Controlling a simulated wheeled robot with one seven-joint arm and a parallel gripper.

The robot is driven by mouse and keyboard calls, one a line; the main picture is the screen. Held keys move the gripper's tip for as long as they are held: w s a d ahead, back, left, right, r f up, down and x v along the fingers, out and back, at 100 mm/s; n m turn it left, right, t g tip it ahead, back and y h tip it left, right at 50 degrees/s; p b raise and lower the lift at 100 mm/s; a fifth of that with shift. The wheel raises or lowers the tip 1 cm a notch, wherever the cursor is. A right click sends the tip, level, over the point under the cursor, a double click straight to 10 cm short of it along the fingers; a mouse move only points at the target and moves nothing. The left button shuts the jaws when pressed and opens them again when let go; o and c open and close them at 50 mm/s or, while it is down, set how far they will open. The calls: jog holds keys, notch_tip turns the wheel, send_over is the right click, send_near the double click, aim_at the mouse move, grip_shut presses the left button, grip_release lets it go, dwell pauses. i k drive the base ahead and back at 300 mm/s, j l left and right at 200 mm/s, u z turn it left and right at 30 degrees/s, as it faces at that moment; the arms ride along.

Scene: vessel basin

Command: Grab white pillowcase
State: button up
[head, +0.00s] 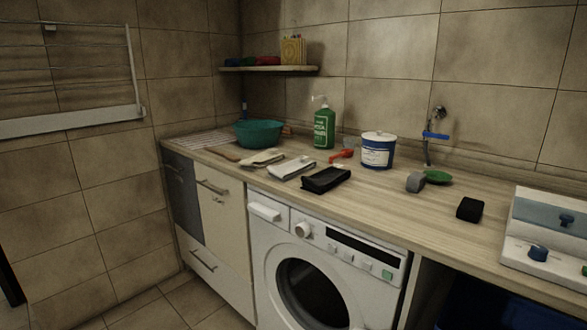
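A folded white cloth (291,168), which looks like the white pillowcase, lies flat on the wooden counter (390,205) in the head view. It lies between a cream folded cloth (262,158) on its left and a black folded cloth (326,179) on its right. It is near the counter's front edge, above the left part of the washing machine. My gripper is not in view.
A teal basin (259,133), green bottle (324,128), red brush (342,155) and white-blue tub (378,150) stand behind the cloths. A grey block (415,181) and black block (470,209) lie right. The washing machine (325,270) is below; floor (165,305) is clear at left.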

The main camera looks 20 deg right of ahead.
aim_at(282, 174)
jog(key=i+j+z, duration=0.2)
jog(key=i+j, duration=0.15)
jog(key=i+j+z, duration=0.2)
jog(key=j, duration=0.25)
jog(key=i+j+z, duration=0.2)
jog(key=i+j, duration=0.15)
jog(key=j, duration=0.15)
